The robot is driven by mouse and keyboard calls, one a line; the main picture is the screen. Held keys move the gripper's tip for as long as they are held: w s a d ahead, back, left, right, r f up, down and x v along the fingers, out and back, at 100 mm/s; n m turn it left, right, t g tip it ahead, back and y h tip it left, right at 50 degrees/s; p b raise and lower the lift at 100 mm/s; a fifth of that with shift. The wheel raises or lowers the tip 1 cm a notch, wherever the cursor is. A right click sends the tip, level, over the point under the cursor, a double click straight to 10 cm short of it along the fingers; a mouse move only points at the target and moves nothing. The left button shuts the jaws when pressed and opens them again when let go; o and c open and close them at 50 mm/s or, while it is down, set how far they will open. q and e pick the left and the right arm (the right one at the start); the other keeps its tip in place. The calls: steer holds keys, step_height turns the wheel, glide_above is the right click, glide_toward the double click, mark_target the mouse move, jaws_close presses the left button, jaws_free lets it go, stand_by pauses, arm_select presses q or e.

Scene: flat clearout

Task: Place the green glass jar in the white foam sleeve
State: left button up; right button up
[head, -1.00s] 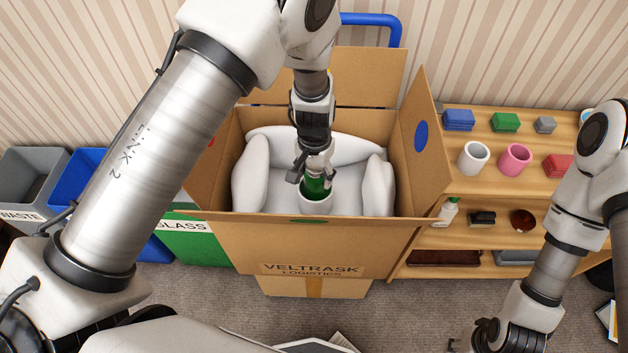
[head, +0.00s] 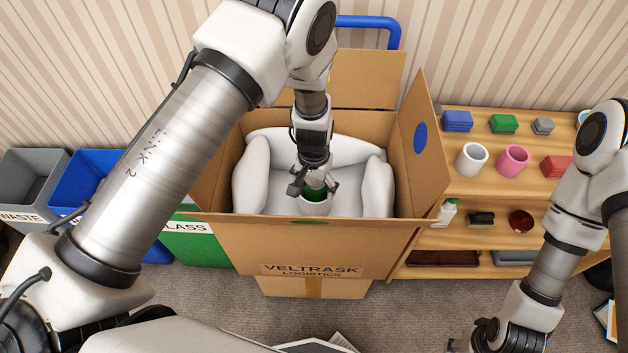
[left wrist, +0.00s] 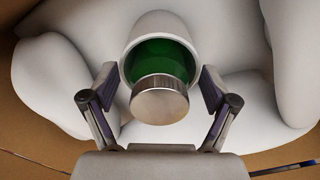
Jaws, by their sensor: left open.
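The green glass jar (head: 314,193) sits inside the white foam sleeve (head: 316,208) in the cardboard box. In the left wrist view the jar's metal lid (left wrist: 159,98) faces the camera, with green glass (left wrist: 160,55) below it and the sleeve's rim (left wrist: 126,62) around it. My left gripper (head: 315,188) is over the sleeve, its fingers open on either side of the jar's lid and apart from it. The jar's lower part is hidden in the sleeve. My right gripper (head: 474,340) is low at the bottom right, away from the box; its jaw state is unclear.
The open cardboard box (head: 310,245) is lined with white padding (head: 377,187). A wooden shelf (head: 480,182) with cups and small blocks stands at the right. Waste, blue and green glass bins (head: 200,250) stand at the left.

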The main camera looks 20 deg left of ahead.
arm_select(q)
step_height(320, 180, up, 12)
steer(key=shift+s+r+b, duration=0.1)
steer(key=shift+r+b, duration=0.05)
steer(key=shift+b, duration=1)
